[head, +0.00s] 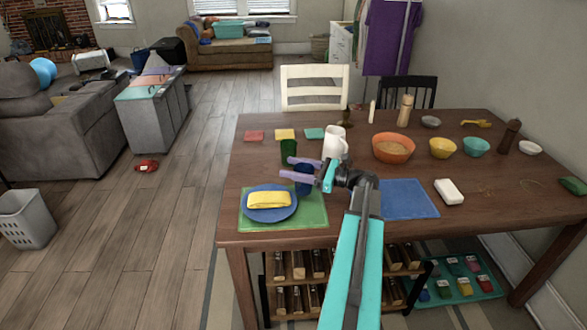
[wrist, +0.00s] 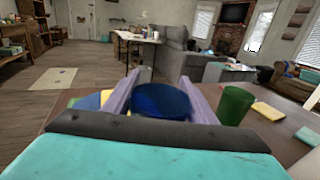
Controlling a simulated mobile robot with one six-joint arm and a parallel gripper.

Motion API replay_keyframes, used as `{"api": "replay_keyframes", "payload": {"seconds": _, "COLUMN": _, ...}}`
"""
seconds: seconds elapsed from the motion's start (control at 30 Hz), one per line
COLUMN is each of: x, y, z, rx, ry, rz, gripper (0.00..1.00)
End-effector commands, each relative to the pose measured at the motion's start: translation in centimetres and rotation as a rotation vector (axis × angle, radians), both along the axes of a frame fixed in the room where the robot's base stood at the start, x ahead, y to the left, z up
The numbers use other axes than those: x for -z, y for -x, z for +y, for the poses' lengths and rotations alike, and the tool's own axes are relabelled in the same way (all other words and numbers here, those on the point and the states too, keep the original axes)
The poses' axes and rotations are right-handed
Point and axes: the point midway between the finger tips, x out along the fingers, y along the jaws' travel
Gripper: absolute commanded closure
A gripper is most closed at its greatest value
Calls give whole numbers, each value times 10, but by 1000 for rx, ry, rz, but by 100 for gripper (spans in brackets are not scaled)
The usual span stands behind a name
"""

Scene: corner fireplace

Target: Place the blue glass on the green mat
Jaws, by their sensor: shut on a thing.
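My gripper (head: 303,169) is shut on the blue glass (head: 304,181), one purple finger on each side of it. The glass also shows between the fingers in the wrist view (wrist: 162,100). It looks upright, near the back right corner of the green mat (head: 313,216); I cannot tell whether it touches anything below. A blue plate (head: 285,213) with a folded yellow cloth (head: 268,200) lies on the mat and covers much of it. The right strip of the mat is bare.
A green glass (head: 288,151) stands just behind the blue glass, with a white pitcher (head: 335,145) to its right. An orange bowl (head: 393,148) is further right. A blue mat (head: 403,199) lies to the right of my arm.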

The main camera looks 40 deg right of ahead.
Motion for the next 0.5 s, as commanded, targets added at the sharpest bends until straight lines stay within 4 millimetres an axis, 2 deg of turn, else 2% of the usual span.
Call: {"api": "replay_keyframes", "payload": {"seconds": 0.5, "x": 5, "y": 0, "z": 0, "rx": 0, "ry": 0, "rz": -1, "gripper": 95}}
